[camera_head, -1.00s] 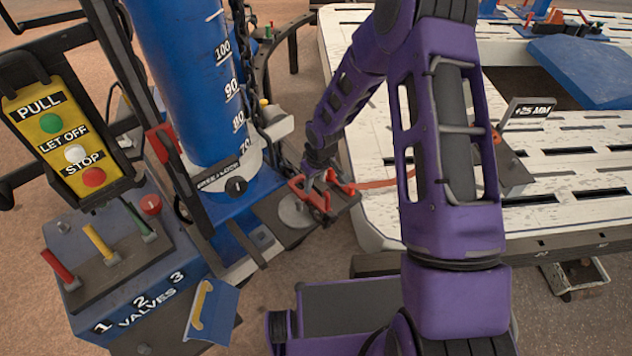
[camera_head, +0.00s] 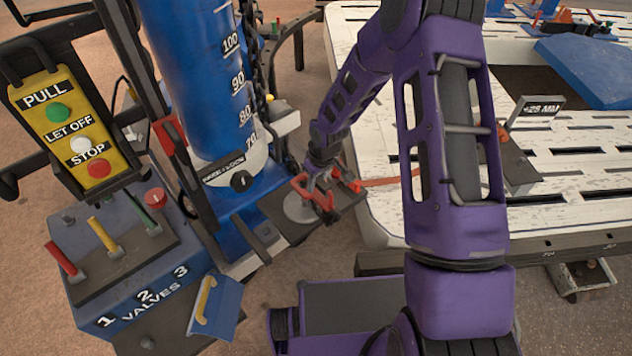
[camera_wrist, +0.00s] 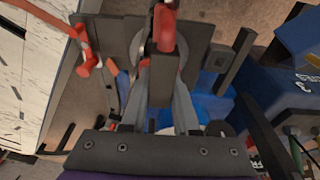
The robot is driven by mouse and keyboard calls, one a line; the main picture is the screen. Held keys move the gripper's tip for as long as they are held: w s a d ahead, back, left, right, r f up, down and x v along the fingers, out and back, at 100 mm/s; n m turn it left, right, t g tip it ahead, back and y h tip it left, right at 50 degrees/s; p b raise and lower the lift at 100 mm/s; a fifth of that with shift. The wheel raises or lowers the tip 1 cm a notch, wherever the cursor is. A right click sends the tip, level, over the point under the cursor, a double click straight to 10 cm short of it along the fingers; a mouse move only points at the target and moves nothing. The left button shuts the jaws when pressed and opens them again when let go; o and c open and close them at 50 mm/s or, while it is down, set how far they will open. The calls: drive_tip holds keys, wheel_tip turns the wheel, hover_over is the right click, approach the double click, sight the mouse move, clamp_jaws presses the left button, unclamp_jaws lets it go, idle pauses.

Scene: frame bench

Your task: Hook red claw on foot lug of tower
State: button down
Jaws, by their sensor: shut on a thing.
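The blue tower (camera_head: 195,80) with a white number scale stands left of centre in the head view. At its foot a dark plate (camera_head: 275,207) reaches out to the right and carries a round grey disc (camera_head: 299,208). My gripper (camera_head: 318,184) is low over this plate, shut on the red claw (camera_head: 305,183). In the wrist view a red part (camera_wrist: 165,28) shows between the fingertips, in front of the disc (camera_wrist: 146,50). My gripper hides part of the claw, and I cannot tell whether it touches the lug.
A valve box (camera_head: 150,270) with coloured levers and a yellow button panel (camera_head: 65,125) stand at left. A chain (camera_head: 255,75) hangs beside the tower.

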sight(317, 194)
drive_tip(key=shift+f+b, duration=2.85)
drive_tip(key=shift+f, duration=1.75)
drive_tip(key=c, duration=0.6)
unclamp_jaws()
drive_tip(key=s+r+p, duration=0.1)
drive_tip(key=r, duration=0.4)
drive_tip(key=d+r+p, duration=0.1)
drive_tip(key=r, duration=0.5)
drive_tip(key=s+d+r+p, duration=0.1)
drive_tip(key=r, duration=0.5)
drive_tip(key=shift+s, duration=0.3)
